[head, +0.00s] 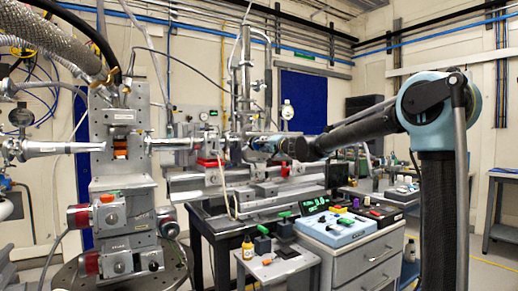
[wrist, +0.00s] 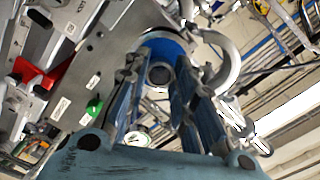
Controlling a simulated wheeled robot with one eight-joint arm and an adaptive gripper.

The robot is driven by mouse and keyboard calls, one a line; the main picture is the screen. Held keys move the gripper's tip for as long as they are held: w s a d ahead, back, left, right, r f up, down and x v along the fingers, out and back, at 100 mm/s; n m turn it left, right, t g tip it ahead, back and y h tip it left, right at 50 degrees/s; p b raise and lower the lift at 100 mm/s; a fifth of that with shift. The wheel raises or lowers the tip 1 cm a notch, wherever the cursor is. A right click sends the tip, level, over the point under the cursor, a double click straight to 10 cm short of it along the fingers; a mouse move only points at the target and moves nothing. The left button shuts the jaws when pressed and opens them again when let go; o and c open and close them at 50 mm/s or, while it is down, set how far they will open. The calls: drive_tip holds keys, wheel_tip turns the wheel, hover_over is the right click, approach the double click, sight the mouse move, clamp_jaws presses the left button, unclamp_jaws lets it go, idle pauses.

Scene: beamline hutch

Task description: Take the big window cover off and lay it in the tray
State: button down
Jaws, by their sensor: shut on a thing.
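My gripper (head: 247,148) is at the beamline hardware in the middle of the head view, with the arm reaching in from the right. In the wrist view its two fingers (wrist: 158,85) are closed on a round blue cover (wrist: 167,43) with a dark round centre. The cover sits against a grey metal plate, and I cannot tell whether it is still seated. In the head view the cover is too small and hidden to make out. I cannot tell for sure which thing is the tray.
A grey drawer cabinet (head: 358,262) stands at front right, with a blue-topped box (head: 336,232) and a dark box with coloured parts on it. A small side table (head: 272,266) holds small items. A green knob (wrist: 94,104) and a curved grey pipe (wrist: 229,62) are near my fingers.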

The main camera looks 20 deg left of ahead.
drive_tip(key=shift+s+d, duration=0.45)
drive_tip(key=shift+d, duration=0.1)
idle(0.6)
drive_tip(key=shift+v, duration=2.3)
